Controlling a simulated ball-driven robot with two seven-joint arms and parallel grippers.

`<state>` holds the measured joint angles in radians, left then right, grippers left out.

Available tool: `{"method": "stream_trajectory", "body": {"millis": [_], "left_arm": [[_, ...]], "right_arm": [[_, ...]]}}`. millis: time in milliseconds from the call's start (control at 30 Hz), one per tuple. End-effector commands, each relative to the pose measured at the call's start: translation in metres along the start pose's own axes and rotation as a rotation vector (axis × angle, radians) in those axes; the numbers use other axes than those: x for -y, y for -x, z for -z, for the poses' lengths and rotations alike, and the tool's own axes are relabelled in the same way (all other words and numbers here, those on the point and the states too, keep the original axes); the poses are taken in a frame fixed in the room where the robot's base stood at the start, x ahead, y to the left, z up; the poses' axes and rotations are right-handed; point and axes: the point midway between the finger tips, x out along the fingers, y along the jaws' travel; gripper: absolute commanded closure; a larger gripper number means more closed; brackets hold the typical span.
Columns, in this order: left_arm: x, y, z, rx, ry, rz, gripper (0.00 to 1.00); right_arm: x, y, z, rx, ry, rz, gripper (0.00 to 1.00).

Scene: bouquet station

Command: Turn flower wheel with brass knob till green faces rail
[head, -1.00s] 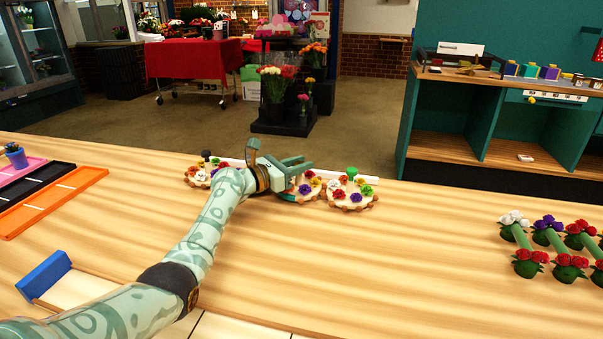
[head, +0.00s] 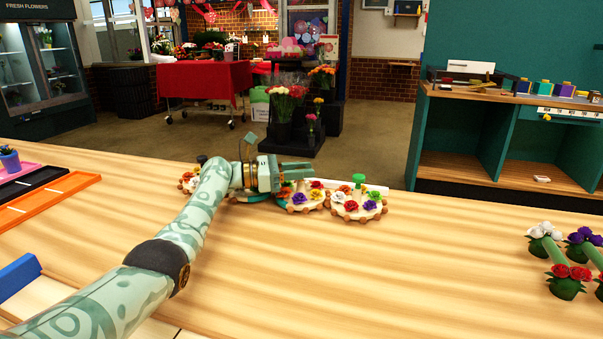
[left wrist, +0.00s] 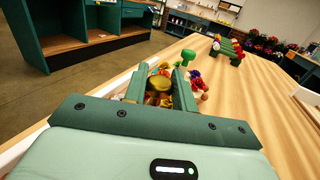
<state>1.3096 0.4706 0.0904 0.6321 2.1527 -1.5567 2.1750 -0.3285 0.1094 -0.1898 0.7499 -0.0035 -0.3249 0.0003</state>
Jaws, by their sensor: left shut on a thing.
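Three round wooden flower wheels stand in a row: the left one (head: 188,184) with a black knob, the middle one (head: 302,207) and the right one (head: 358,214) with a green knob (head: 358,180). My left gripper (head: 300,174) is over the middle wheel, shut on the brass knob (left wrist: 158,86), which shows between its fingers in the left wrist view. The white rail (head: 377,189) runs behind the wheels. My right gripper is out of view.
Flower bundles (head: 565,282) lie at the right of the table. Orange (head: 50,205) and black trays, and a blue block (head: 15,275), are at the left. The table's front middle is clear.

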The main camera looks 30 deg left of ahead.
Motion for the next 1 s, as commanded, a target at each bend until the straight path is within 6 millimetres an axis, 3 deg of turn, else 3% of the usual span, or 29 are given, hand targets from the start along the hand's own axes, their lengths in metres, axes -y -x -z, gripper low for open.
{"method": "stream_trajectory", "body": {"millis": [167, 200, 267, 633, 800, 900, 1000], "left_arm": [[0.000, 0.000, 0.001, -0.003, 0.000, 0.000, 0.96], [0.000, 0.000, 0.001, -0.003, 0.000, 0.000, 0.70], [0.000, 0.000, 0.001, -0.003, 0.000, 0.000, 0.55], [0.000, 0.000, -0.007, -0.001, -0.002, 0.000, 0.55], [0.003, 0.000, -0.041, -0.001, -0.005, 0.001, 0.55], [0.018, 0.005, -0.063, 0.001, -0.009, 0.002, 0.55], [0.033, 0.009, -0.083, 0.003, -0.010, 0.002, 0.55]], "right_arm": [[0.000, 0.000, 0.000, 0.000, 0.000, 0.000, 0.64], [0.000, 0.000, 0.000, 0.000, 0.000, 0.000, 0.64], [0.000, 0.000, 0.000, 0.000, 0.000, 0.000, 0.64], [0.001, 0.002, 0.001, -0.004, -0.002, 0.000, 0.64], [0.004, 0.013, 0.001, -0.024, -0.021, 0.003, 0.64], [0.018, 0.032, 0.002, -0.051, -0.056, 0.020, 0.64], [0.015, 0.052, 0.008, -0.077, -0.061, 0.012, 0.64]]}}
